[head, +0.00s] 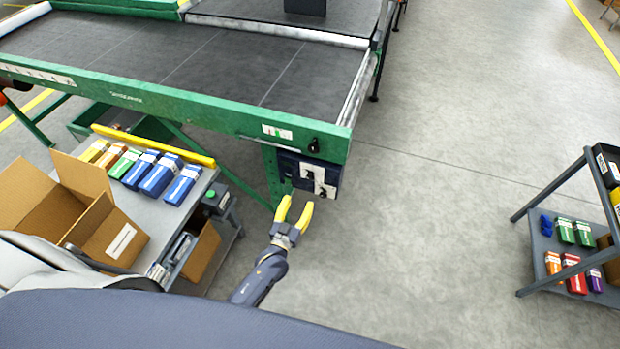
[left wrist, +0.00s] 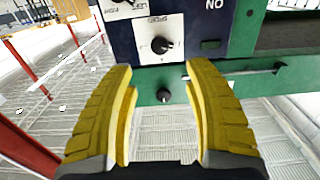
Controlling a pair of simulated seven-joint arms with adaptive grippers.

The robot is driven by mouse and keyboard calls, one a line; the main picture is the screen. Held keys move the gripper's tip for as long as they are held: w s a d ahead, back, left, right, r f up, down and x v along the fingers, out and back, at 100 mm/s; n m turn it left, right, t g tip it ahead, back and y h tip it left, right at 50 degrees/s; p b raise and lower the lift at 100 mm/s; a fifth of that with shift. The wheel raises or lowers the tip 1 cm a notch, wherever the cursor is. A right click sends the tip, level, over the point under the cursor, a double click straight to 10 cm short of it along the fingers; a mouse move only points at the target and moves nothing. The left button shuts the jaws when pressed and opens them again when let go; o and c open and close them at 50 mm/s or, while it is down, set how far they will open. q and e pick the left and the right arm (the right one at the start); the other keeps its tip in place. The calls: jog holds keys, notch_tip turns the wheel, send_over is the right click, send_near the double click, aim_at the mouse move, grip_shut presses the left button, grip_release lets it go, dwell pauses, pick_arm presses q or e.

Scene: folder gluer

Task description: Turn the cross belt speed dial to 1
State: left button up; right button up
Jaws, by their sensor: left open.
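A dark blue control box (head: 290,166) hangs under the near right corner of the green conveyor frame. It carries white dial plates (head: 319,178) with black knobs. In the left wrist view, a black dial (left wrist: 162,46) on a white plate (left wrist: 148,30) lies beyond the gap between my fingers. Its label and setting are too small to read, and I cannot tell if it is the cross belt one. Part of another white plate (left wrist: 122,10) shows above it. My left gripper (head: 296,207) is open and empty, its yellow fingers just short of the box, apart from the dial. My right gripper is out of view.
Another black knob (head: 313,145) sits on the green frame (head: 180,107) above the box. A grey table (head: 200,195) with small cartons and an open cardboard box (head: 105,235) stands at left. A shelf cart (head: 545,265) stands at right. The floor (head: 440,220) between is clear.

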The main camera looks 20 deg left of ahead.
aim_at(310, 179)
pick_arm(q)
jog(key=w, duration=1.2)
jog(key=shift+w+d, duration=0.1)
jog(key=shift+d, duration=0.25)
jog(key=shift+o, duration=0.2)
grip_shut()
